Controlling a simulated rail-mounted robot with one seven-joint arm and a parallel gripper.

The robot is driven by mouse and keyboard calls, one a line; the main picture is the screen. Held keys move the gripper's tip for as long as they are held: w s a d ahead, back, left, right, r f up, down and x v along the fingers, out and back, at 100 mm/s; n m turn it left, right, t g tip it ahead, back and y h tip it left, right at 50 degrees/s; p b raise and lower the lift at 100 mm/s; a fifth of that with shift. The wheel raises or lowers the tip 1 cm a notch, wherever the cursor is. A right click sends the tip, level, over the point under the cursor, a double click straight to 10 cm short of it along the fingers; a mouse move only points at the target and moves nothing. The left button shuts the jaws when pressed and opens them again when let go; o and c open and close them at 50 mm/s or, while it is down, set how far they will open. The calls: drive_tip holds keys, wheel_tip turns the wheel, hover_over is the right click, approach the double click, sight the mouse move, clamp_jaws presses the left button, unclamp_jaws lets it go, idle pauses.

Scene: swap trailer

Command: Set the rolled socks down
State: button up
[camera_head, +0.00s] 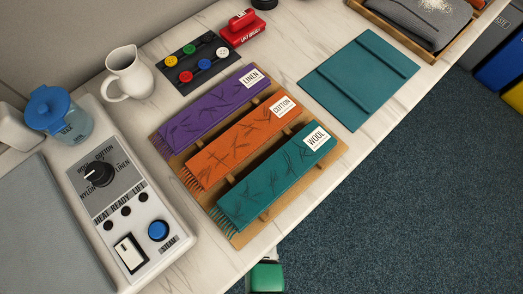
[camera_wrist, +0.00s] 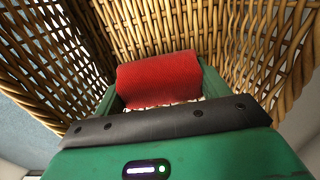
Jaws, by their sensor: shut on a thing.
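The rolled socks (camera_wrist: 158,76) are a red, fuzzy roll in the middle of the wrist view. My gripper (camera_wrist: 160,88) has green fingers on either side of the roll and is shut on it. Woven walls of a wicker basket (camera_wrist: 150,28) stand ahead and to both sides of the roll. The basket's bottom and what lies under the socks are hidden, so I cannot tell whether they touch anything. The socks and the basket do not show in the head view.
In the head view, a counter (camera_head: 325,185) holds a board of linen, cotton and wool strips (camera_head: 235,240), a teal folded cloth (camera_head: 360,78), a white jug (camera_head: 128,75), a button card (camera_head: 192,58) and a dial panel (camera_head: 110,205). Blue carpet (camera_head: 410,210) lies beyond its edge.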

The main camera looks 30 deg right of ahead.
drive_tip(key=o, duration=1)
drive_tip(key=shift+o, duration=0.2)
drive_tip(key=shift+r+p, duration=1.25)
drive_tip(key=shift+r, duration=2.6)
